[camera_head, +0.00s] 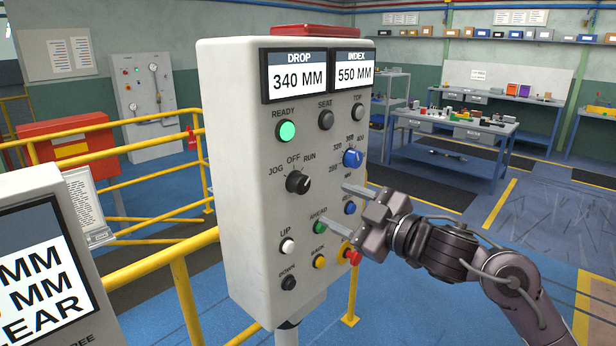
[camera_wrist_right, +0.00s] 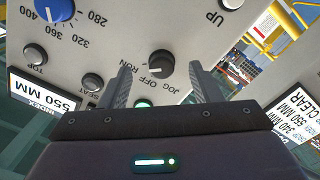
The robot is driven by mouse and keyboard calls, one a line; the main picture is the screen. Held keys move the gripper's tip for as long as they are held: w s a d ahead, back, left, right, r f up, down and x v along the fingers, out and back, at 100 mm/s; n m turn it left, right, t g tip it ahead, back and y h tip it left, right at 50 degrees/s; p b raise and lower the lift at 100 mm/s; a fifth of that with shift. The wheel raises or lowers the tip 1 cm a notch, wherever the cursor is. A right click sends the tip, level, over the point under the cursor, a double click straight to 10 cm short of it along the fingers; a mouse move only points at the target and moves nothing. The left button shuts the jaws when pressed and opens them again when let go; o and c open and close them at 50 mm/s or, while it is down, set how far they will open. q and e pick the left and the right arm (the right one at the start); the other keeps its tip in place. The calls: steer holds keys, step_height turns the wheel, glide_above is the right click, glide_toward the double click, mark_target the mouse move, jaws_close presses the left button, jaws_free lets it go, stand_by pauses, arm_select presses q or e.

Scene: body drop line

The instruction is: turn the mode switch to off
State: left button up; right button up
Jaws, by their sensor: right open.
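The mode switch (camera_head: 298,182) is a black knob on the front of the grey control box (camera_head: 232,190), with JOG, OFF and RUN printed around it. It also shows in the right wrist view (camera_wrist_right: 161,64), where its pale mark appears to point toward RUN. My right gripper (camera_head: 341,221) is open and empty, in front of the panel and to the right of the knob in the head view. In the right wrist view its fingers (camera_wrist_right: 159,74) frame the knob from either side, apparently still apart from it. My left gripper is out of view.
A green READY lamp (camera_head: 287,131) glows above the switch. A blue index knob (camera_head: 352,158), several push buttons and a red button (camera_head: 352,256) are close to my right gripper. Yellow railings (camera_head: 150,262) stand left of the box. Open floor lies to the right.

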mark_target(305, 187)
steer(key=shift+n+y, duration=0.3)
steer(key=shift+n, duration=0.1)
steer(key=w+a+p, duration=0.1)
steer(key=a, duration=0.1)
steer(key=w+a+r+p, duration=0.1)
steer(key=a, duration=0.1)
steer(key=w+a+r+p, duration=0.1)
steer(key=w+a, duration=0.1)
steer(key=shift+w+a+r, duration=0.1)
steer(key=shift+a, duration=0.05)
steer(key=c, duration=1)
